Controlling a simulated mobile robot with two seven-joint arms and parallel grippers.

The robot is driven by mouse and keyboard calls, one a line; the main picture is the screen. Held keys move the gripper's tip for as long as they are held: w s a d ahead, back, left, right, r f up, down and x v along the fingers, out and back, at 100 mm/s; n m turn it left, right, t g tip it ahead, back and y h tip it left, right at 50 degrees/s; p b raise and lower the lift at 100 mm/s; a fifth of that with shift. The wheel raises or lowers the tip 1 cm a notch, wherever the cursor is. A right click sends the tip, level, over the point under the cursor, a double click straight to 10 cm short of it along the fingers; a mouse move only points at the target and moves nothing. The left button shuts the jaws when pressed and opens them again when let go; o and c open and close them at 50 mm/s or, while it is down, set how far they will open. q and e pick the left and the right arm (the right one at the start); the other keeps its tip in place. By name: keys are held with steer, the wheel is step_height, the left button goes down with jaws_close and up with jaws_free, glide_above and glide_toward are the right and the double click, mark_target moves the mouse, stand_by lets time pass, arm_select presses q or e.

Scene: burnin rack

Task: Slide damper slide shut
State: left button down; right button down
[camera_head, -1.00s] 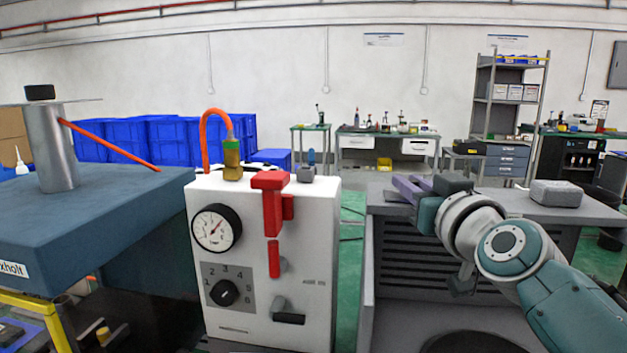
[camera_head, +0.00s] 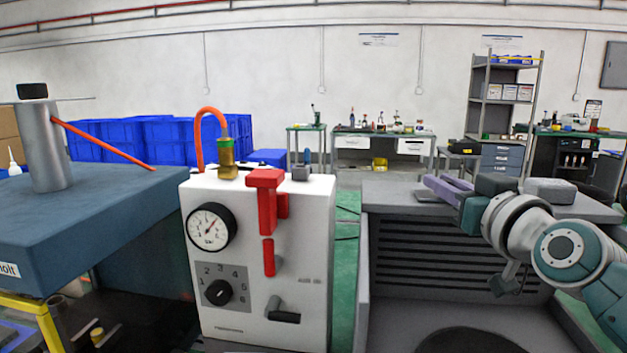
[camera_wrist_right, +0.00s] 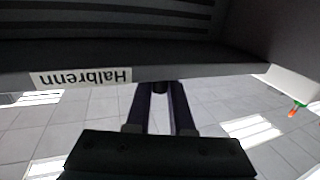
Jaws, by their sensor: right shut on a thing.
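My right gripper (camera_head: 437,187), with purple fingers, reaches in from the right over the top of the grey louvred cabinet (camera_head: 390,205). In the right wrist view its two dark fingers (camera_wrist_right: 160,92) close around a small dark knob-like piece (camera_wrist_right: 160,86) at the cabinet edge, which I take to be the damper slide. In the head view a thin grey plate, seemingly part of the damper slide (camera_head: 427,197), shows flat on the cabinet top at the fingertips. The fingers hide much of it. My left gripper is out of view.
A white control box (camera_head: 310,240) with a gauge, a dial and red levers stands left of the cabinet. A grey block (camera_head: 550,190) lies on the cabinet top behind my right wrist. A blue bench (camera_head: 110,205) stands far left.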

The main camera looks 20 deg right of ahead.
steer(key=shift+s+d, duration=0.2)
steer(key=shift+d, duration=0.15)
steer(key=c, duration=0.8)
jaws_free()
steer(key=v, duration=1)
steer(key=shift+d, duration=0.1)
